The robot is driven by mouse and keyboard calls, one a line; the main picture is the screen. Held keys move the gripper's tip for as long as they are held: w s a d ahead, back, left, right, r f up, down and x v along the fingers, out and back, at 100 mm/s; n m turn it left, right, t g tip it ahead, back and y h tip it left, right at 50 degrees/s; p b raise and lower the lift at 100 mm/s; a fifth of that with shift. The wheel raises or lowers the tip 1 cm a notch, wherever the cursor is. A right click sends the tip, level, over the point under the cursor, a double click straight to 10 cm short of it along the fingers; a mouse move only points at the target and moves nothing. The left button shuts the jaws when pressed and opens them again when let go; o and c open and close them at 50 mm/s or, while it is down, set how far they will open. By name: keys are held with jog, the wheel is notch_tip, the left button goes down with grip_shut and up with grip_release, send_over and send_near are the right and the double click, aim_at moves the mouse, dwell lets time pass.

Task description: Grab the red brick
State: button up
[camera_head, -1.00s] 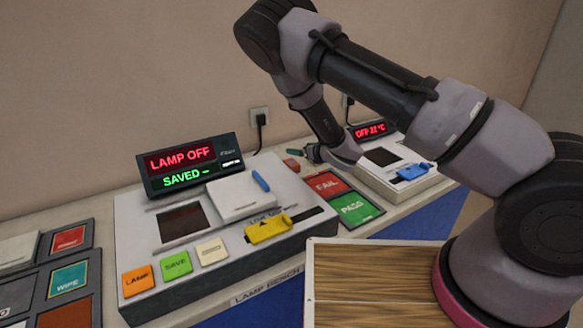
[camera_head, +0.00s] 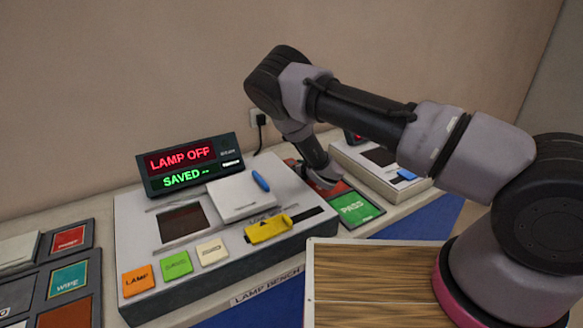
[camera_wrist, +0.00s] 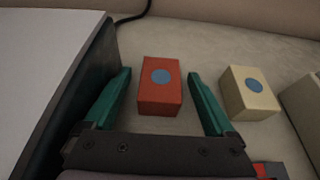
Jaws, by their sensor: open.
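The red brick (camera_wrist: 160,88) has a blue dot on top and lies on the beige bench top in the wrist view. My gripper (camera_wrist: 158,74) is open, with its two green fingers on the left and right of the brick. A gap shows between the brick and each finger, so neither appears to touch it. How far the fingertips are above the bench I cannot tell. In the head view my wrist largely hides the gripper and the brick, behind the lamp console (camera_head: 150,225).
A cream brick (camera_wrist: 249,92) with a blue dot lies just right of the right finger. The console's side stands close on the left. A green PASS pad (camera_head: 356,208) and a white device (camera_head: 365,165) are to the right. A cable runs behind.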

jog(key=shift+w+a+f, duration=0.15)
jog(key=shift+w, duration=0.1)
grip_shut()
